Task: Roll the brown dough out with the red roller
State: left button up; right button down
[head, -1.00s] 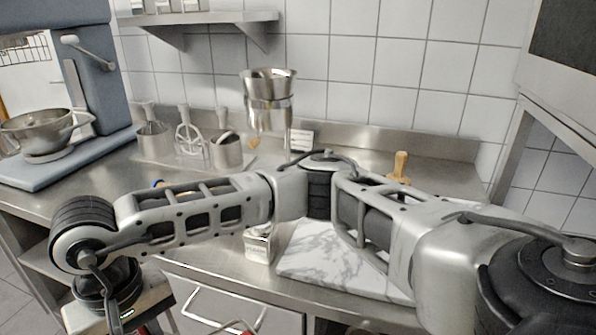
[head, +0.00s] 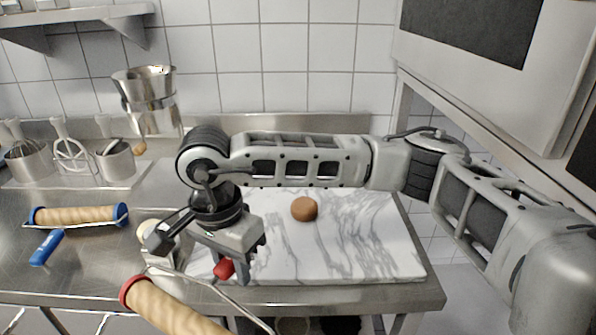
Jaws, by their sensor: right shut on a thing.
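The brown dough (head: 304,208) is a small rounded lump on the white marble board. The red roller (head: 170,309) has a wooden cylinder with a red end cap, a wire frame and a red handle. My right gripper (head: 224,262) is shut on its red handle, and the cylinder hangs toward the lower left, in front of the counter. Its lower end is cut off by the picture's bottom edge. The roller and the dough are apart, with the gripper to the left of the dough. My left gripper is not in view.
The marble board (head: 380,250) lies at the counter's front edge. A blue roller (head: 78,216) lies on the steel counter at the left. A utensil rack (head: 85,165) and a steel vessel (head: 148,100) stand at the back left. A small container (head: 158,255) is partly hidden beside my gripper.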

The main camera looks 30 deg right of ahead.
jog(key=d+m, duration=0.1)
jog(key=m, duration=0.2)
jog(key=w+d+r+m, duration=0.1)
jog(key=d+m, duration=0.1)
jog(key=m, duration=0.1)
jog(key=w+d+r+m, duration=0.1)
jog(key=m, duration=0.2)
jog(key=shift+d+r, duration=0.1)
jog(key=shift+d, duration=0.15)
jog(key=w+d+r+m+y, duration=0.1)
jog(key=w+d+r+m, duration=0.3)
jog(key=m, duration=0.8)
jog(key=w+d+r+m+y, duration=0.15)
jog(key=d+m, duration=0.45)
jog(key=m, duration=0.7)
jog(key=shift+g+h, duration=0.25)
jog(key=shift+g, duration=0.25)
jog(key=shift+s+a+f+b, duration=0.1)
jog(key=shift+f+b, duration=1.1)
jog(key=shift+f, duration=0.6)
jog(key=shift+s+f+b, duration=0.1)
jog(key=shift+f+b, duration=1.1)
jog(key=shift+f, duration=0.9)
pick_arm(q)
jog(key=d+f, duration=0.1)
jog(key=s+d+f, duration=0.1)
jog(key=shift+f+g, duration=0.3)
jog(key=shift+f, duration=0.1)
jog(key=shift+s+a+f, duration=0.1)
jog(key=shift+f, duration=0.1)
